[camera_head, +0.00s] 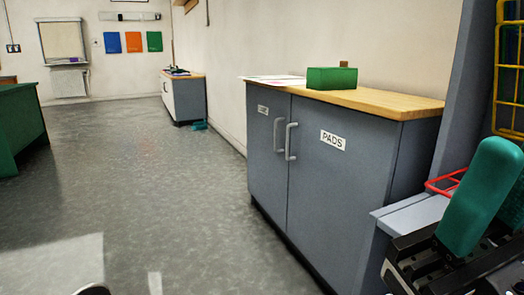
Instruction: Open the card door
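A grey two-door cabinet (400,150) with a wooden top stands right of centre. Its left door (266,165) has a small white label (263,110) too small to read surely. Its right door (335,205) is labelled PADS (332,140). Both doors look shut. The left door's handle (278,133) and the right door's handle (291,141) are pale upright bars side by side at the middle seam. A teal and black part of my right arm shows at the bottom right, apart from the doors; its fingertips cannot be made out. My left gripper is not visible.
A green box (332,78) and papers (272,79) lie on the cabinet top. A pale ledge (408,217) and a red wire rack (445,183) are at right. A green counter (20,130) is at far left. The grey floor (150,190) before the doors is clear.

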